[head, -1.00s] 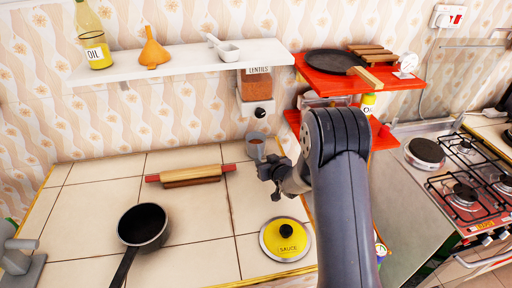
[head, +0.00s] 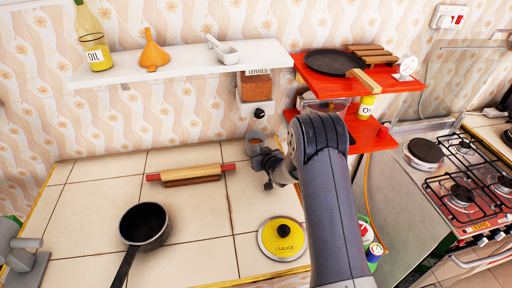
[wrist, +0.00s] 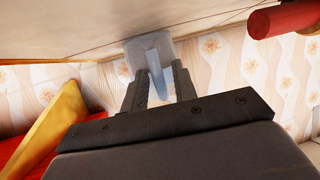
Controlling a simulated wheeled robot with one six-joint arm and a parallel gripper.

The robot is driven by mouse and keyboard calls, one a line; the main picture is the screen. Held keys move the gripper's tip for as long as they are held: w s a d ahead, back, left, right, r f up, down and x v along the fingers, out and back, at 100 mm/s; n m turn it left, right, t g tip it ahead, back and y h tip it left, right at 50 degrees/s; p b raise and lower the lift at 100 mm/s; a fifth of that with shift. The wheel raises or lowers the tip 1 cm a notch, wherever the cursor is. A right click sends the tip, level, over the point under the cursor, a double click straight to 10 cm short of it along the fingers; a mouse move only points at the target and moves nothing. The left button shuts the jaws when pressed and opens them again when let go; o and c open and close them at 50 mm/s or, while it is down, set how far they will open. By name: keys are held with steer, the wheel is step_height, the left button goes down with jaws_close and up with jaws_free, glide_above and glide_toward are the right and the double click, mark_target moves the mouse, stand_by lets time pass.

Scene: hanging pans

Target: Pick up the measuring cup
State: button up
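A small grey measuring cup (head: 254,138) with brown contents stands on the tiled counter below the lentils dispenser, against the wall. My gripper (head: 264,168) is just in front of it and overlaps its lower part in the head view. In the wrist view, which looks turned over, the cup (wrist: 135,58) is straight ahead with its pale handle pointing towards me. The two fingers of my gripper (wrist: 159,72) are apart, one on each side of the handle, with gaps showing. I cannot tell how deep the handle sits between them.
A rolling pin (head: 190,175) lies left of the cup. A black saucepan (head: 144,225) and a yellow sauce lid (head: 282,238) are nearer. The lentils dispenser (head: 255,92) hangs above the cup. Red shelves (head: 372,136) stand close on the right.

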jaws_close()
steer(key=shift+s+r+b, duration=0.1)
steer(key=shift+r+b, duration=0.1)
steer(key=shift+b, duration=0.1)
stand_by(0.5)
steer(key=shift+s+r+b, duration=0.1)
steer(key=shift+r+b, duration=0.2)
steer(key=shift+r, duration=0.25)
step_height(320, 180, up, 6)
steer(key=shift+f+b, duration=0.15)
steer(key=shift+b, duration=0.4)
steer(key=s+d+b, duration=0.2)
steer(key=s+b, duration=0.1)
steer(key=s, duration=0.6)
steer(key=s+d+b, duration=0.2)
steer(key=s, duration=0.8)
steer(key=shift+b, duration=0.4)
